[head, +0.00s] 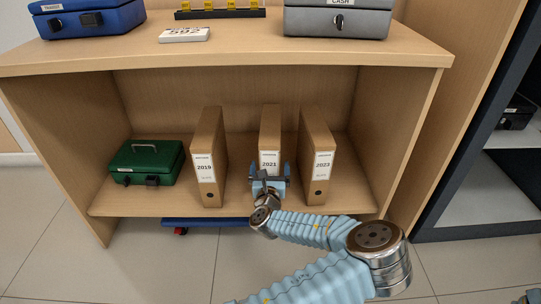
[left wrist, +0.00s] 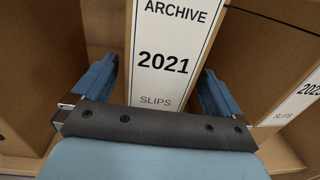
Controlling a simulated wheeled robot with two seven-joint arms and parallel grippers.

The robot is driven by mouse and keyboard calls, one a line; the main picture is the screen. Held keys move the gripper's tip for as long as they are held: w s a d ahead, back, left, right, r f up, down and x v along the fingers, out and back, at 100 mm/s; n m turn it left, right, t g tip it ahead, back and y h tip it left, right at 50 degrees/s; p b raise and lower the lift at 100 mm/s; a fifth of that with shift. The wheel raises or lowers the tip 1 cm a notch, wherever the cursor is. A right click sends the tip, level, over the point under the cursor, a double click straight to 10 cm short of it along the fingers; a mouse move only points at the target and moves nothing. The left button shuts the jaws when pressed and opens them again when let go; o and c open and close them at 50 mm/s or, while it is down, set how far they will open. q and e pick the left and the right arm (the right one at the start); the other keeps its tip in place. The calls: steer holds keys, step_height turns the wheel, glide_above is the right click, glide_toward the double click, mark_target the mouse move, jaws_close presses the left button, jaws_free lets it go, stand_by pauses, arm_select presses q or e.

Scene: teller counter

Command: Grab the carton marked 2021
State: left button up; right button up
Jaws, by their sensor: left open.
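The carton marked 2021 (head: 269,128) is a tall, narrow brown box with a white label. It stands upright on the lower shelf, between the carton marked 2019 (head: 207,150) and the carton marked 2023 (head: 318,145). My left gripper (head: 269,172) is open in front of its lower front face and hides that part in the head view. In the left wrist view, the 2021 label (left wrist: 165,62) lies between the two spread fingers, with a gap on each side. I cannot tell how far the fingers reach along its sides.
A green cash box (head: 146,162) sits left on the same shelf (head: 120,203). The upper board (head: 240,48) overhangs the cartons and holds a blue box (head: 85,18) and a grey cash box (head: 338,20). The 2019 and 2023 cartons stand close on either side.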

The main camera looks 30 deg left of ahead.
arm_select(q)
steer(key=x, duration=0.4)
steer(key=shift+w+a, duration=0.1)
steer(key=c, duration=1.6)
steer(key=shift+r, duration=0.15)
steer(key=shift+c, duration=0.9)
